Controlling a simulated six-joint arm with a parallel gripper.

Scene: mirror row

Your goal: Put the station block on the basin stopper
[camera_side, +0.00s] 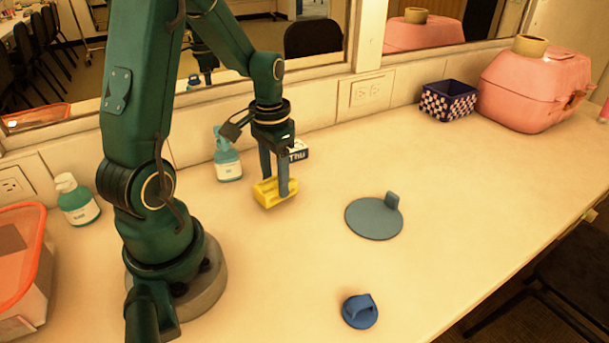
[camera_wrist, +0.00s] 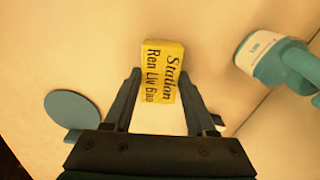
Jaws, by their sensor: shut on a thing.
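The station block (camera_side: 268,196) is yellow. In the wrist view its top (camera_wrist: 158,58) reads "Station" with more black lettering. My gripper (camera_side: 275,180) points down and is shut on the block, one finger on each side; the fingers also show in the wrist view (camera_wrist: 160,88). I cannot tell whether the block touches the counter or is slightly above it. The basin stopper (camera_side: 374,219) appears to be the flat blue-grey disc with an upright tab, to the right of my gripper, with nothing on it. It also shows at left in the wrist view (camera_wrist: 72,110).
A small blue disc with a loop handle (camera_side: 360,312) lies near the front. A teal bottle (camera_side: 228,158) and a dark "THU" block (camera_side: 299,151) stand close behind my gripper. A checked basket (camera_side: 448,102) and pink case (camera_side: 532,92) are back right. Counter between block and stopper is clear.

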